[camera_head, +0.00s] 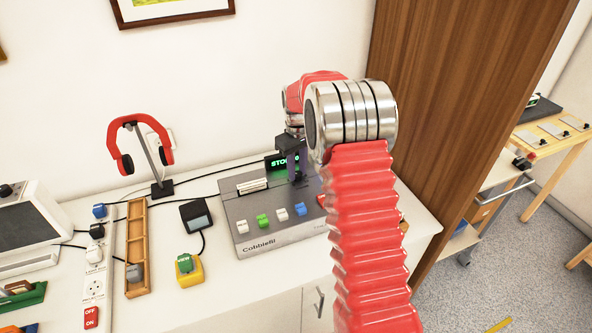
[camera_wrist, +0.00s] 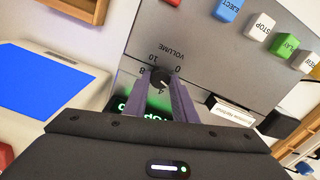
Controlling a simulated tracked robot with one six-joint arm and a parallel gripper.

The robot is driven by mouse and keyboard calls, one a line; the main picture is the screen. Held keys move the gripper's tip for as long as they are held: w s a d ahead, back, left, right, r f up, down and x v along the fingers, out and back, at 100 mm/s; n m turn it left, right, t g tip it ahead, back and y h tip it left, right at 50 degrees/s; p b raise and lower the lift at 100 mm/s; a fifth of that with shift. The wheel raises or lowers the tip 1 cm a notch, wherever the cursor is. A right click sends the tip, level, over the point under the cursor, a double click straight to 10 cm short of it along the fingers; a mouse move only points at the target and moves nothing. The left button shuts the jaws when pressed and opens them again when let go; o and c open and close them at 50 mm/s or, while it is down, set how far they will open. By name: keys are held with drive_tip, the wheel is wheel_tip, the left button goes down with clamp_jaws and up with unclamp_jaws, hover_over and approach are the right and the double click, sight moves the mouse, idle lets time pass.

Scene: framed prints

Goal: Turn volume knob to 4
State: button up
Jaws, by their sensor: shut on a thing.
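The volume knob (camera_wrist: 159,77) is small, round and dark, with a pale pointer mark. It sits on the grey top of the Cobblefil player (camera_head: 262,246), by printed numbers and the word VOLUME in the wrist view. The pointer is partly seen, and I cannot tell which number it points at. My gripper (camera_wrist: 163,88) is shut on the knob, one purple-grey finger on each side. In the head view my gripper (camera_head: 297,178) reaches down onto the back right of the player and hides the knob. A green-lit display (camera_head: 281,163) shows behind it, partly covered.
White, green and blue buttons (camera_head: 282,214) line the player's front. To the left stand a black small box (camera_head: 196,215), a yellow block with a green button (camera_head: 187,268), a wooden tray (camera_head: 138,243) and red headphones (camera_head: 141,130) on a stand. A wooden panel (camera_head: 468,110) rises on the right.

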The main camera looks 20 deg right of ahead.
sight(297, 173)
drive_tip(key=m, duration=0.9)
idle(0.4)
drive_tip(key=o, duration=1)
drive_tip(key=shift+o, duration=0.2)
wheel_tip(297, 173, up, 14)
drive_tip(key=shift+f, duration=0.15)
